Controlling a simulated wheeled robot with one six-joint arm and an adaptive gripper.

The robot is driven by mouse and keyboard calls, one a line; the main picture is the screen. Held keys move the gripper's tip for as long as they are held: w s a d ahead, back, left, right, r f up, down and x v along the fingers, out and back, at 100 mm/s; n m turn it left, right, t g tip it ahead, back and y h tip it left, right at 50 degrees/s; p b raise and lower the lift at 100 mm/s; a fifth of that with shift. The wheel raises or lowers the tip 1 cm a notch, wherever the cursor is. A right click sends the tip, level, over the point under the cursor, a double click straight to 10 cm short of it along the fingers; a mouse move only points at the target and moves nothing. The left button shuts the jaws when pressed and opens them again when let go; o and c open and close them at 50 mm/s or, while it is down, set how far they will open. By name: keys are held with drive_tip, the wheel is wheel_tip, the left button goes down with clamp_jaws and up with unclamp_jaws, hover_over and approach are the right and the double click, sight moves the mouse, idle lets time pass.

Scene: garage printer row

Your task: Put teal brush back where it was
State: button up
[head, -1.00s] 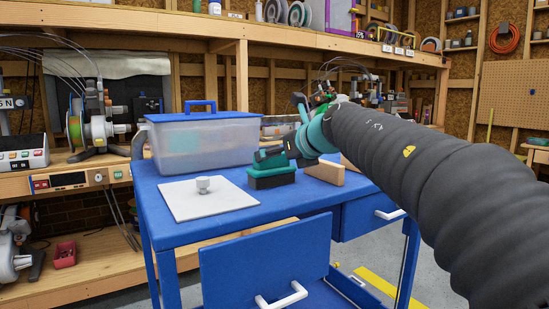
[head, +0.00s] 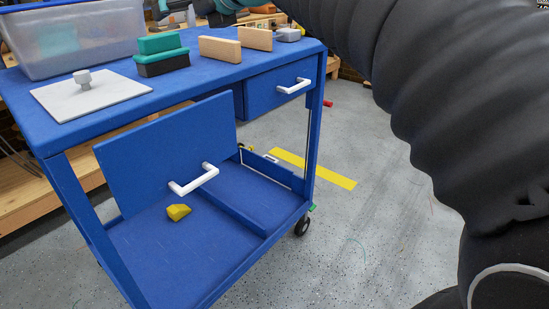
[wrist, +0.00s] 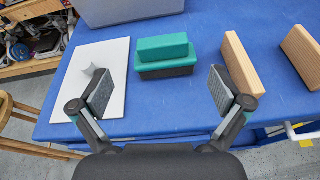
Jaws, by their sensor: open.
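The teal brush (head: 160,54), a teal block on a black base, rests on the blue cart top between the white board and the wooden blocks. In the wrist view the brush (wrist: 165,54) lies just beyond my gripper (wrist: 167,92). My gripper is open and empty, its fingers wide apart, one to the left of the brush and one to the right. In the head view the gripper itself is out of frame; only my arm shows along the top and right.
A white board (head: 55,100) bears a small grey knob (head: 83,80). Two wooden blocks (head: 220,49) stand right of the brush. A clear bin (head: 110,40) is behind. The cart's front drawer (head: 165,155) is open. A yellow piece (head: 178,212) lies on the lower shelf.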

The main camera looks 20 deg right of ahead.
drive_tip(key=s+d+r+m+t+h, duration=0.3)
drive_tip(key=d+m+t, duration=0.3)
drive_tip(key=m, duration=0.7)
drive_tip(key=s+d+f+m+g+h, duration=0.2)
drive_tip(key=s+d+f+m+h, duration=0.3)
drive_tip(key=d+f+m+h, duration=0.7)
drive_tip(key=s+a+f+m+g+y, duration=0.2)
drive_tip(key=s+f+m+g, duration=0.3)
drive_tip(key=s+f+m, duration=0.3)
drive_tip(key=s+a+f+m+g+y, duration=0.2)
drive_tip(key=s+f+m+g+y, duration=0.3)
drive_tip(key=s+f+m, duration=0.3)
drive_tip(key=s+f, duration=0.4)
drive_tip(key=f, duration=0.5)
drive_tip(key=shift+a+f, duration=0.25)
drive_tip(key=shift+a, duration=0.05)
drive_tip(key=shift+s, duration=0.1)
